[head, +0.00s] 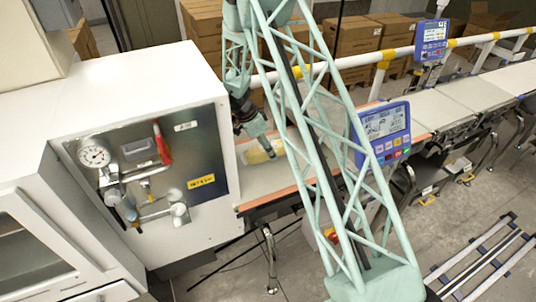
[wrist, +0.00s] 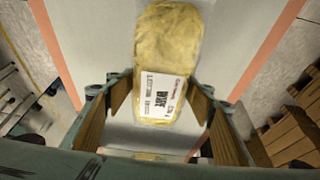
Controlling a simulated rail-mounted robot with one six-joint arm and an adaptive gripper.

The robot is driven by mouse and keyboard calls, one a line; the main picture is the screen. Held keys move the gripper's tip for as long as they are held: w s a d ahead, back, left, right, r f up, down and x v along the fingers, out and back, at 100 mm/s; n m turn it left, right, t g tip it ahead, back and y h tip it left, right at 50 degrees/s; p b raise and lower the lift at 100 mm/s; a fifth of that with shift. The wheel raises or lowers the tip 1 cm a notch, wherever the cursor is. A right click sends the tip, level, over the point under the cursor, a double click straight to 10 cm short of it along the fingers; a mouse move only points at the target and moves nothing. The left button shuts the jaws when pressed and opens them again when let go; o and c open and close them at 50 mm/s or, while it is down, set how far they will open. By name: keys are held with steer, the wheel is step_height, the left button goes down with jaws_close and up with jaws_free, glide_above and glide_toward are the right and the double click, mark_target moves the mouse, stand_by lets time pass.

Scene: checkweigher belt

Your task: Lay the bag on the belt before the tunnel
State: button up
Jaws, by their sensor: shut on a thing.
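The bag (head: 262,151) is a yellow, clear-wrapped pack, and in the wrist view (wrist: 170,45) it bears a white label with black print. My gripper (head: 268,147) is shut on the bag, with its brown finger pads (wrist: 159,105) on either side of the labelled end. The bag is over the grey belt (head: 300,175), close to the white cabinet; I cannot tell whether it touches the belt. My arm's lattice links cross in front of part of the belt. I cannot make out a tunnel opening for certain.
The white cabinet (head: 130,110) with a gauge and valves stands left of the belt. A blue display (head: 381,133) stands at the belt's near edge. More belt (head: 440,110) runs right. Cardboard boxes (head: 352,38) stand behind a white rail.

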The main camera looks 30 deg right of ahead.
steer(key=shift+f, duration=1.15)
steer(key=shift+f, duration=0.1)
steer(key=o, duration=1.1)
steer(key=shift+v, duration=2.1)
